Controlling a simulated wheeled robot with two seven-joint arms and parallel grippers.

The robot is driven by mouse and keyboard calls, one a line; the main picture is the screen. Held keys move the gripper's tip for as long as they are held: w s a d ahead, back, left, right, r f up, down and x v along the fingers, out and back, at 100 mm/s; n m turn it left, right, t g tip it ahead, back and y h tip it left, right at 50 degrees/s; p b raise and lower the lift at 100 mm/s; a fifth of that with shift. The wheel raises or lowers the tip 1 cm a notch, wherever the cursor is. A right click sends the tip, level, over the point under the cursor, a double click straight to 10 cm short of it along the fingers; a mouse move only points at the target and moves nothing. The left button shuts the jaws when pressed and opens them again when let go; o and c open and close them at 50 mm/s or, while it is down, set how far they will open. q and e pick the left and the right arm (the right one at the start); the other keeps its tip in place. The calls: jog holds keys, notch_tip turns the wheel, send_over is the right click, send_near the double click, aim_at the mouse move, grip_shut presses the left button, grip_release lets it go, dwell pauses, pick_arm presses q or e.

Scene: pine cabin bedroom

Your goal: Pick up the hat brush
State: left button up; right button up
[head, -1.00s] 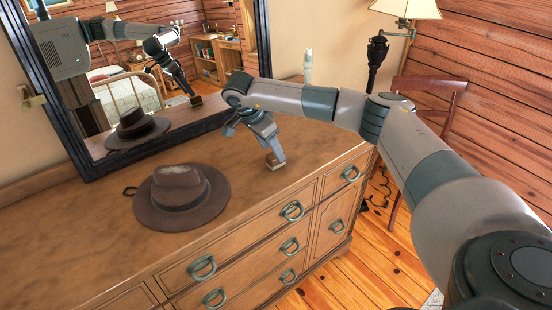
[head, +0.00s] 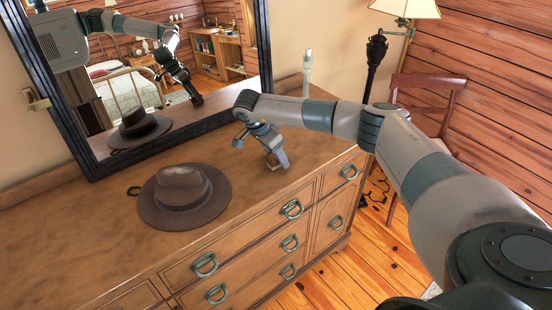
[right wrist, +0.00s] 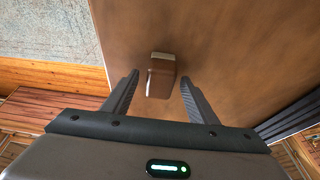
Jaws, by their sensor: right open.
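The hat brush (right wrist: 161,80), a small brown block with a pale strip along its far edge, lies on the dresser top (head: 95,245). In the right wrist view it shows in the gap between the two fingers, with space on both sides. My right gripper (head: 279,161) is open and points down at the dresser top near its front edge, right of the hat. In the head view the gripper hides most or all of the brush. My left gripper is not in view.
A brown felt hat (head: 183,190) sits left of the gripper. A dark-framed mirror (head: 262,45) stands behind, reflecting the hat and my arm. A pale bottle-like object (head: 307,70) stands at the dresser's back. A chair (head: 430,85) and lamp (head: 405,9) are to the right.

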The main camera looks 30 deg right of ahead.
jog(key=c, duration=1.2)
jog(key=shift+o, duration=0.2)
jog(key=shift+r, duration=0.1)
jog(key=shift+r+b, duration=0.4)
jog(key=shift+b, duration=0.05)
jog(key=r, duration=0.1)
jog(key=r+b, duration=0.2)
jog(key=shift+s+d+r, duration=0.15)
jog(key=shift+s+d, duration=0.1)
jog(key=shift+d, duration=0.1)
jog(key=s+d+r+b, duration=0.4)
jog(key=s+d+r, duration=0.2)
jog(key=s+d, duration=0.1)
jog(key=shift+s+d+r, duration=0.35)
jog(key=shift+r, duration=0.05)
